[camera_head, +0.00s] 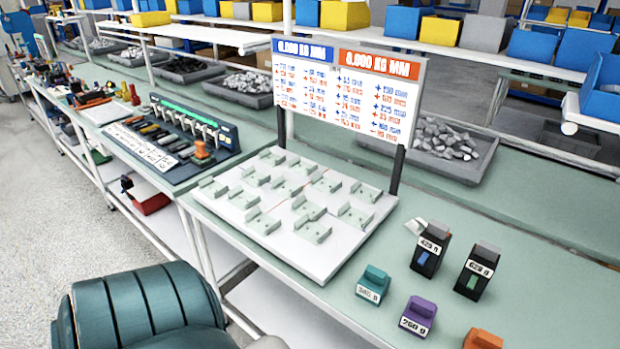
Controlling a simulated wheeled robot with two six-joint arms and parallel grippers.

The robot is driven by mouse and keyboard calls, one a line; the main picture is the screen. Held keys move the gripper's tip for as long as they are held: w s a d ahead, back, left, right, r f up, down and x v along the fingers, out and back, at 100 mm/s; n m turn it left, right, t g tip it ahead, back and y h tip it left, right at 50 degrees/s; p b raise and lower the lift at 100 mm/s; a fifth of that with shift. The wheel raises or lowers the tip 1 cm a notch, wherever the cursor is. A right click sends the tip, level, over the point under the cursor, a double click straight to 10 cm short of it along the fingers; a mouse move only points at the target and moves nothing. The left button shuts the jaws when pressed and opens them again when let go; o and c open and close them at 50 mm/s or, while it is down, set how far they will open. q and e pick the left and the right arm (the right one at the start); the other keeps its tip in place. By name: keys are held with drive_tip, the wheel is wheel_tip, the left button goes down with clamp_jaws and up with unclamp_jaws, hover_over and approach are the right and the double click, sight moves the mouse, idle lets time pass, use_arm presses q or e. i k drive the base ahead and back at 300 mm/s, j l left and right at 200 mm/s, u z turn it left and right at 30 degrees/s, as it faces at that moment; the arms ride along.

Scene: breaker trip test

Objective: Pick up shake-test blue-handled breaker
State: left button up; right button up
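The breaker with the blue handle (422,258) stands upright on the green bench top at the right. It has a black body and a white number label above the blue handle. A small pale piece shows at its upper left; I cannot tell what it is. A similar black breaker with a green handle (477,272) stands close to its right, with a gap between them. Neither of my grippers is in view.
Teal (373,285), purple (417,317) and orange (483,339) labelled blocks sit in front of the breakers. A white board (335,247) with grey holders lies left, below a two-post sign (347,88). A grey tray (450,150) of metal pieces is behind.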

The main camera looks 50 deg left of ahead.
sight(433, 242)
drive_tip(key=i+u, duration=0.2)
drive_tip(key=u, duration=0.25)
drive_tip(key=i+l+u, duration=0.15)
drive_tip(key=u, duration=0.25)
